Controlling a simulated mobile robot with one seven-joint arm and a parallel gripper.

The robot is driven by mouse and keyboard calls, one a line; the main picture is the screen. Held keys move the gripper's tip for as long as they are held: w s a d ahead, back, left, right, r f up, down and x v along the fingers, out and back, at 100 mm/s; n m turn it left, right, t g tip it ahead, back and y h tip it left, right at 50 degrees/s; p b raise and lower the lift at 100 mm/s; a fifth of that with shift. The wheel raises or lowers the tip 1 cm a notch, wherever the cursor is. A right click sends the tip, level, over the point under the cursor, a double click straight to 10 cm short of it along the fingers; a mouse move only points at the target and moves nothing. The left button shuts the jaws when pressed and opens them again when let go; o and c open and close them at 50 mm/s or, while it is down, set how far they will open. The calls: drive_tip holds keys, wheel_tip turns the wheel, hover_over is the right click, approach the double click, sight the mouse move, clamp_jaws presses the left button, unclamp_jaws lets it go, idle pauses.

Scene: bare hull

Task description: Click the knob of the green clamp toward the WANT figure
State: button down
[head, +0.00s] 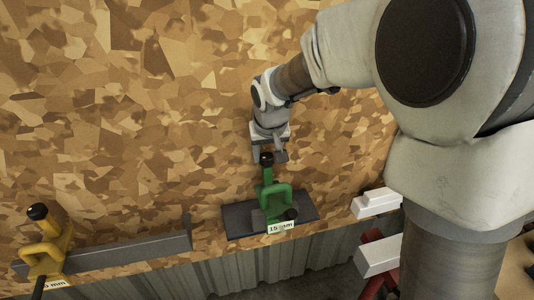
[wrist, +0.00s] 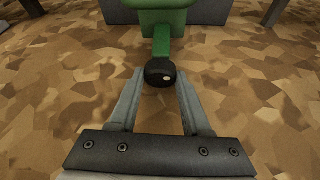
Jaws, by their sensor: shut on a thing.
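The green clamp (head: 272,202) stands on a dark grey plate (head: 240,221) near the front edge of the board. A white label (head: 281,227) on its front seems to read 15 mm; I cannot make out a WANT figure. The clamp's black upper knob (head: 266,158) sits on a green stem, with a second dark knob (head: 291,214) lower at the right. My gripper (head: 269,156) reaches it from the far side. In the wrist view my gripper (wrist: 160,78) is shut on the black knob (wrist: 160,72), one finger on each side. The green stem and body (wrist: 165,22) show beyond.
A yellow clamp (head: 45,250) with a black knob and a partly cut-off mm label stands on a grey bar (head: 130,253) at the left. White blocks (head: 376,203) and red parts lie at the right. The board (head: 150,130) behind is bare.

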drive_tip(key=shift+n+y, duration=0.3)
drive_tip(key=shift+n, duration=0.4)
drive_tip(key=shift+c, duration=1.8)
unclamp_jaws()
drive_tip(key=v, duration=1.7)
drive_tip(key=shift+d+r+b, duration=0.2)
drive_tip(key=shift+r+b, duration=0.1)
drive_tip(key=shift+b, duration=0.1)
drive_tip(key=shift+w, duration=0.1)
drive_tip(key=s+d+f+m, duration=0.1)
drive_tip(key=s+d+f, duration=0.1)
drive_tip(key=s+d, duration=0.2)
drive_tip(key=s+d+f+m, duration=0.1)
drive_tip(key=s+d+f, duration=0.2)
drive_tip(key=s, duration=0.6)
drive_tip(key=s+d+f+m+t+h, duration=0.1)
drive_tip(key=s+d+f, duration=0.2)
drive_tip(key=s+d, duration=0.2)
drive_tip(key=shift+s+d+b, duration=0.35)
drive_tip(key=shift+s+b, duration=0.05)
drive_tip(key=shift+s, duration=0.35)
